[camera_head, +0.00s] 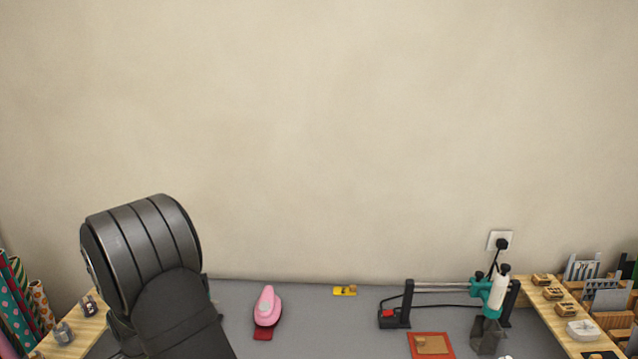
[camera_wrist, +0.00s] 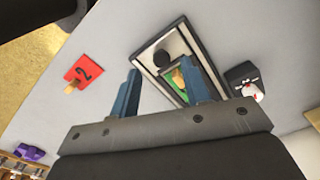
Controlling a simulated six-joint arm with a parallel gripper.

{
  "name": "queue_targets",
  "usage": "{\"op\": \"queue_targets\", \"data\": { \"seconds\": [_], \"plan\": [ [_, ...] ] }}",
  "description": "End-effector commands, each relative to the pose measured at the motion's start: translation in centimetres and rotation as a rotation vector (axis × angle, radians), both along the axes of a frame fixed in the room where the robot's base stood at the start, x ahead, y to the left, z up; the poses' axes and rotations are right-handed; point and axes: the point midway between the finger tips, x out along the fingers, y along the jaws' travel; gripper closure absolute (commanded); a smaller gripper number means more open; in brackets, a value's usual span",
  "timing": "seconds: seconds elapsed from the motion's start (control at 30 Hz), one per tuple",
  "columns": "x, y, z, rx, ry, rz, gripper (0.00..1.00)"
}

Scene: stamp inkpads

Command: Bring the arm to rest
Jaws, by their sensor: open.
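My gripper (camera_wrist: 159,65) shows in the wrist view as two blue fingers, spread apart with nothing held between them. Beyond the fingers lies a dark-framed tray (camera_wrist: 143,83) with a green pad (camera_wrist: 174,97) in it, partly hidden by the fingers. In the head view my dark arm stands raised at the left; the gripper is out of that view.
The head view shows a pink tool (camera_head: 267,303), a yellow piece (camera_head: 344,291), a red-edged pad (camera_head: 430,336) and a teal-and-white tool (camera_head: 496,289) by a rail with a cable. Wrapping rolls (camera_head: 15,300) stand left. Wooden side surfaces flank the grey top. A plain wall stands behind.

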Motion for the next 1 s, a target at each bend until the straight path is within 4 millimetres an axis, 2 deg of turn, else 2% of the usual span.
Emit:
{"op": "queue_targets", "data": {
  "seconds": [0.03,0.17,0.6,1.0],
  "plan": [
    [-0.1,-0.1,-1.2,-0.004,0.003,0.000,0.57],
    [0.0,-0.1,-3.7,-0.002,0.002,0.000,0.57],
    [9.1,-0.1,-3.5,0.001,-0.002,-0.004,0.57],
    [9.0,0.0,4.8,0.003,-0.003,0.000,0.57]
  ]
}}
